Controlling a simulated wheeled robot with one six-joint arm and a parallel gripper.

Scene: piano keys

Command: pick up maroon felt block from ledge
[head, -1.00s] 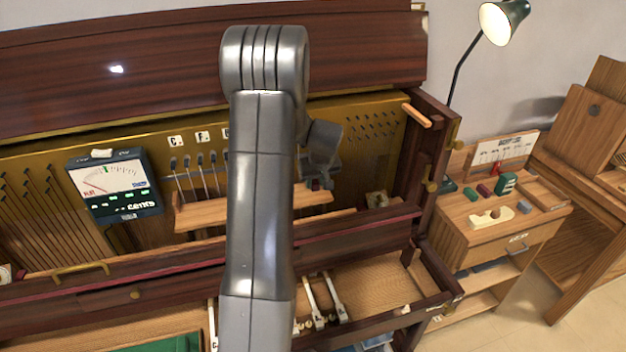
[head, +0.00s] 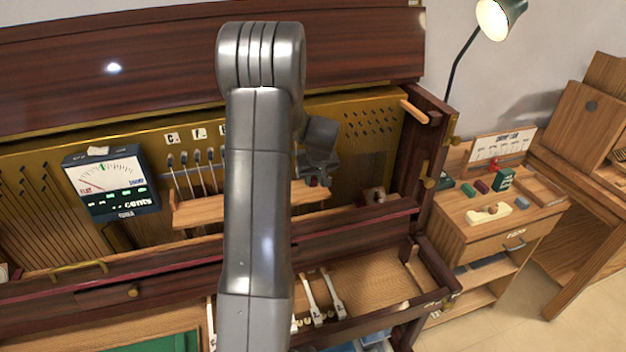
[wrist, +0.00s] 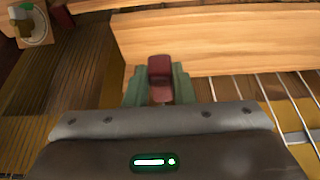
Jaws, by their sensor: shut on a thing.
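The maroon felt block (wrist: 160,70) is between the green fingers of my gripper (wrist: 160,82) in the wrist view. My gripper is shut on it, one finger on each side. The pale wooden ledge (wrist: 215,42) lies right beyond the block. I cannot tell whether the block still touches it. In the head view the ledge (head: 200,211) runs across the piano's inside, partly hidden behind my arm. My gripper (head: 318,181) is at its right end there, small and partly hidden.
Thin rods (head: 198,172) stand above the ledge, left of my arm. A meter (head: 112,182) is at the left. The piano's dark right side wall (head: 432,150) stands right of my gripper. A side cabinet (head: 480,235) holds small blocks. A round part (wrist: 30,22) shows at the wrist view's upper left.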

